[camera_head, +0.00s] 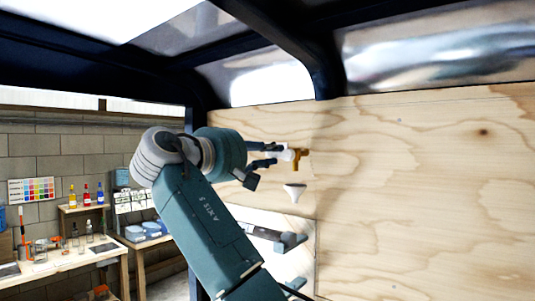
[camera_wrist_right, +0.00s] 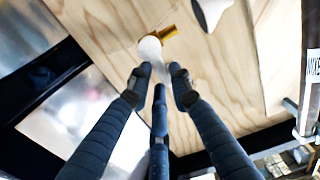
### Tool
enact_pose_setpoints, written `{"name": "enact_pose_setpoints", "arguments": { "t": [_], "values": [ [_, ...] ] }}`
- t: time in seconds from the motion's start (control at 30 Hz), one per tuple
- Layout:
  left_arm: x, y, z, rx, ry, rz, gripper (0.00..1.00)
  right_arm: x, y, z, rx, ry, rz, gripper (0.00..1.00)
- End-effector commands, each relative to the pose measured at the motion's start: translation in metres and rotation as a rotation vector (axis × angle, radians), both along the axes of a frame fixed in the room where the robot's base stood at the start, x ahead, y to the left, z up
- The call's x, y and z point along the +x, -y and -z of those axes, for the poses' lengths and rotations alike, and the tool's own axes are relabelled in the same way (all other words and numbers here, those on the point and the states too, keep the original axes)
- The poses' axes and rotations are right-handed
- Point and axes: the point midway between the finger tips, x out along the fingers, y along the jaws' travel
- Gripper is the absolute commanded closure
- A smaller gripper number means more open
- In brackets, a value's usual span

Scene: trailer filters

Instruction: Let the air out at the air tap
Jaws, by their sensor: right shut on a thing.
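The air tap (camera_head: 302,155) is a small brass fitting on the plywood wall, with a white rounded part (camera_head: 287,155) on its near side. In the right wrist view the brass piece (camera_wrist_right: 168,32) and the white part (camera_wrist_right: 150,47) show just beyond the fingertips. My right gripper (camera_head: 271,155) reaches the tap from the left. The exact contact is partly hidden. My left gripper is not in view.
A white funnel-shaped piece (camera_head: 294,190) sits on the wall just below the tap. Dark frame beams (camera_head: 290,40) run overhead. A workbench (camera_head: 60,262) with bottles and jars stands at the left. The plywood wall (camera_head: 430,190) is bare to the right.

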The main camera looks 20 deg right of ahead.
Motion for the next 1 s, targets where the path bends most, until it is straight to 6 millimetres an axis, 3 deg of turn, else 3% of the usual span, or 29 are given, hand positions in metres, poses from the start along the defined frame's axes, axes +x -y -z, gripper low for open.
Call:
{"name": "enact_pose_setpoints", "arguments": {
  "t": [0.07, 0.1, 0.2, 0.57, 1.0],
  "values": [
    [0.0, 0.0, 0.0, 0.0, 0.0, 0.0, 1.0, 0.0, 0.0, 0.0, 0.004, 0.003, 0.0, 1.0],
    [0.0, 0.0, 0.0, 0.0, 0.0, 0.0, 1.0, 0.0, 0.0, 0.0, 0.004, 0.003, 0.0, 0.74],
    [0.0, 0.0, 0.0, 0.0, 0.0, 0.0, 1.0, 0.0, 0.0, 0.0, 0.003, 0.003, 0.0, 0.6],
    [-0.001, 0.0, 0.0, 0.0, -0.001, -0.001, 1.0, -0.004, -0.005, 0.0, 0.0, 0.001, -0.002, 0.6],
    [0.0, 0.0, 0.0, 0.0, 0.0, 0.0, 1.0, -0.056, -0.072, -0.001, -0.001, 0.004, -0.001, 0.6]
  ]
}}
